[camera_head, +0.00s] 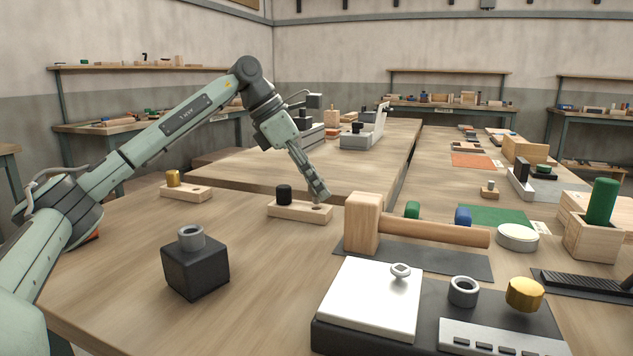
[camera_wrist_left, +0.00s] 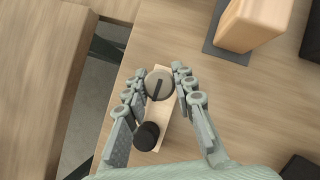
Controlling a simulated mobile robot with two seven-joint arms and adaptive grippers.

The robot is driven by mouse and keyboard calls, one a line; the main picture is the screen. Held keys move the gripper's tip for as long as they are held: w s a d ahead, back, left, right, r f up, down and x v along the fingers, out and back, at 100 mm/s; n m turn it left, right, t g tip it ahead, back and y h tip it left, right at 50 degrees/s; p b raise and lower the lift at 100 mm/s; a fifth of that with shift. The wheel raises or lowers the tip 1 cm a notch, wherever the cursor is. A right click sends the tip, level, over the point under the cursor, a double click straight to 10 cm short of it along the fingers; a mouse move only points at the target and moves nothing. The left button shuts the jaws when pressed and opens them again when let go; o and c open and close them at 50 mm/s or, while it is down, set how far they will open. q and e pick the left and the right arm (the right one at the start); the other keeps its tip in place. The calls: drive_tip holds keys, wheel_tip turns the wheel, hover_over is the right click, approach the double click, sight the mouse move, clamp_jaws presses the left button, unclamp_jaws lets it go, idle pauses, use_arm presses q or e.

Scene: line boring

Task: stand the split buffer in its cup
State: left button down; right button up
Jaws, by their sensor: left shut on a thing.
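My left gripper (camera_head: 319,196) is down at the right end of a pale wooden block (camera_head: 287,209). In the left wrist view the fingers of my left gripper (camera_wrist_left: 159,88) are closed around a round grey-brown piece with a dark slot across its top, the split buffer (camera_wrist_left: 159,84). It is over or in that end of the block; I cannot tell whether it is seated. The head view hides most of it behind the fingers. A black cylinder (camera_head: 284,194) stands at the block's other end. A black cube with a grey ring-shaped cup (camera_head: 190,237) stands nearer. My right gripper is not in view.
A wooden mallet (camera_head: 430,232) lies just right of the block. A dark tray (camera_head: 335,338) with a white plate and a grey ring (camera_head: 463,291) is in front. A similar block with a brass cylinder (camera_head: 173,178) stands at left. Table between the blocks is clear.

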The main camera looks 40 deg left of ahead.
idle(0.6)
use_arm(q)
drive_tip(key=shift+f+b, duration=0.55)
drive_tip(key=shift+f, duration=0.65)
drive_tip(key=c, duration=1.2)
unclamp_jaws()
drive_tip(key=shift+f, duration=0.1)
drive_tip(key=shift+o, duration=0.2)
drive_tip(key=shift+p+v, duration=2.7)
drive_tip(key=shift+v, duration=1.4)
drive_tip(key=shift+d+f, duration=0.1)
drive_tip(key=shift+f, duration=0.05)
